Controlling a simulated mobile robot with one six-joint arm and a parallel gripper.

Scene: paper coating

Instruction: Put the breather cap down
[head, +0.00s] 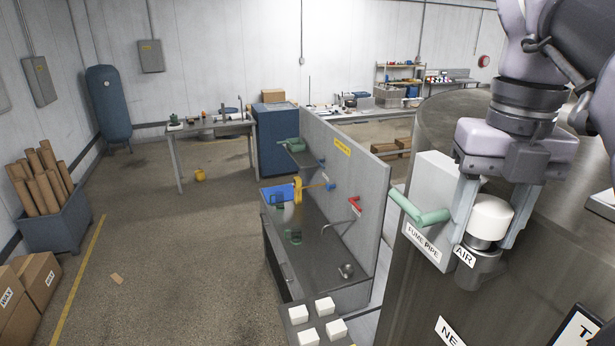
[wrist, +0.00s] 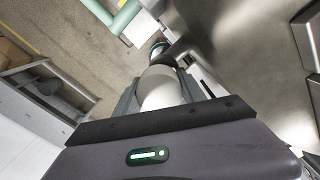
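The breather cap (head: 491,217) is a white rounded cylinder. My gripper (head: 484,238) points down with one finger on each side of it and is shut on it. In the head view the cap lines up with a short grey metal stub (head: 479,266) labelled AIR on the side of a large metal tank (head: 430,290); I cannot tell whether they touch. In the wrist view the cap (wrist: 160,88) shows between the two fingers, and it hides part of what lies beyond.
A green pipe handle (head: 418,208) and a FUME PIPE box (head: 428,190) are close to the left of my gripper. A steel bench (head: 325,250) with a grey back panel stands further left, with white blocks (head: 308,337) at its near end. Open floor (head: 170,260) lies beyond it.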

